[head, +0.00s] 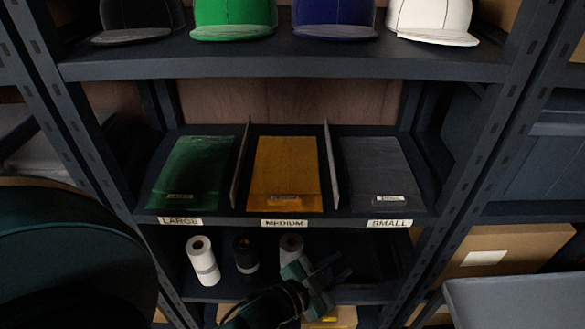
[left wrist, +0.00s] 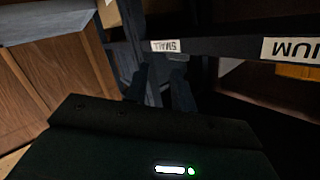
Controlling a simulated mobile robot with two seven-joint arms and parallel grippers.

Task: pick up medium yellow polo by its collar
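The medium yellow polo (head: 286,170) lies folded flat in the middle bay of the shelf, above the "MEDIUM" label (head: 284,223). A small tag shows near its front edge; I cannot make out the collar clearly. A strip of the yellow polo (left wrist: 298,71) shows at the right edge of the upside-down left wrist view. My left gripper (head: 338,267) is below the shelf's front edge, to the right of and lower than the polo, not touching it. Its fingers (left wrist: 161,75) stand apart with nothing between them. My right gripper is not in view.
A green polo (head: 193,172) and a grey polo (head: 380,172) lie either side, behind thin dividers (head: 331,165). Caps (head: 235,18) stand on the shelf above. Thread spools (head: 202,260) stand on the shelf below. A grey surface (head: 520,300) is at lower right.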

